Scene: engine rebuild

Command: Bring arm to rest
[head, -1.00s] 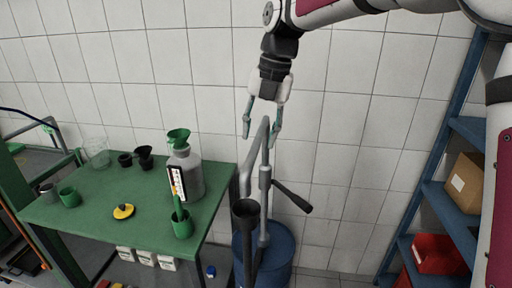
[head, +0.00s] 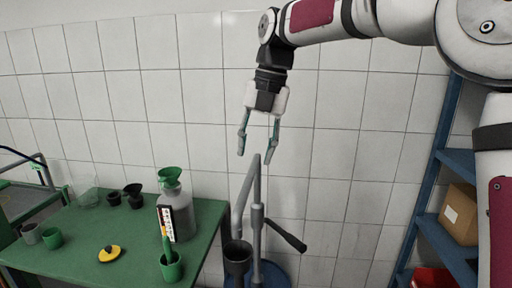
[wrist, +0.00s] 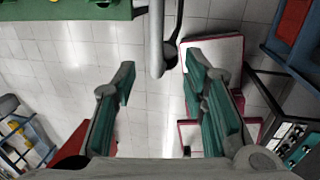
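My gripper (head: 256,155) hangs at the end of my raised arm, fingers pointing down, open and empty. It is in front of the white tiled wall, above the top of the grey pump pipe in the head view.
A grey hand pump (head: 257,220) stands on a blue drum (head: 275,272) just below my gripper. A green table (head: 85,235) with a grey bottle (head: 178,212), green cups and funnels is at left. A blue shelf (head: 428,222) with a cardboard box (head: 460,214) is at right.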

